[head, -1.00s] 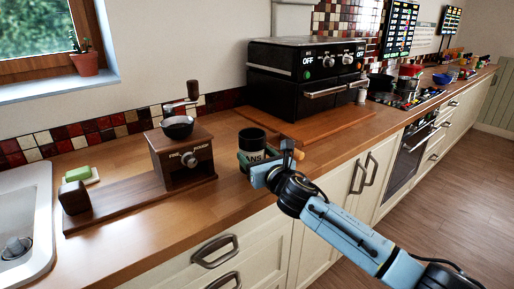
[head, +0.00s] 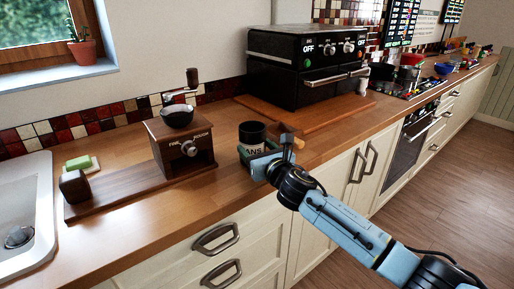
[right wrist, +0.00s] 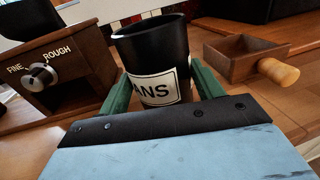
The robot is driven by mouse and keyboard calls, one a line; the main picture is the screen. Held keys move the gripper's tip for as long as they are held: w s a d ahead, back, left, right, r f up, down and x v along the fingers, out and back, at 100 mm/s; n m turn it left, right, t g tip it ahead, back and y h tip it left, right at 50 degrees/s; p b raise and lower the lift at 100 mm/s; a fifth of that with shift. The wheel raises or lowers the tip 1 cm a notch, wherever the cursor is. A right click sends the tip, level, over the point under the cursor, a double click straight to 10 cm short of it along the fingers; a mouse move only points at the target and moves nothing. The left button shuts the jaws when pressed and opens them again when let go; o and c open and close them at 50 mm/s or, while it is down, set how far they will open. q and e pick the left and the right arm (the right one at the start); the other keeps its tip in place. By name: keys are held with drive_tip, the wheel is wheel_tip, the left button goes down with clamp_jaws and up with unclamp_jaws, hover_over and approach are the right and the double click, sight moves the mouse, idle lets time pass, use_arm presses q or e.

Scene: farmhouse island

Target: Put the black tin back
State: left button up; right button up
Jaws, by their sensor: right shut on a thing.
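The black tin (head: 252,131) has a white label ending in "ANS". It is upright at the counter's front, right of the wooden coffee grinder (head: 200,160). My right gripper (head: 257,153) is shut on the tin, with a green finger on each side. The right wrist view shows the tin (right wrist: 152,45) between the fingers, its base hidden by the gripper. I cannot tell whether it touches the counter. My left gripper is not in view.
A small wooden drawer with a round knob (right wrist: 278,72) lies right of the tin. A black oven (head: 290,80) stands behind on a wooden board (head: 330,118). The sink (head: 40,190), a plant pot (head: 82,52) and a green sponge (head: 78,162) are at the left.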

drive_tip(key=shift+f, duration=0.3)
drive_tip(key=o, duration=1.6)
drive_tip(key=shift+s, duration=0.15)
drive_tip(key=shift+v, duration=6.9)
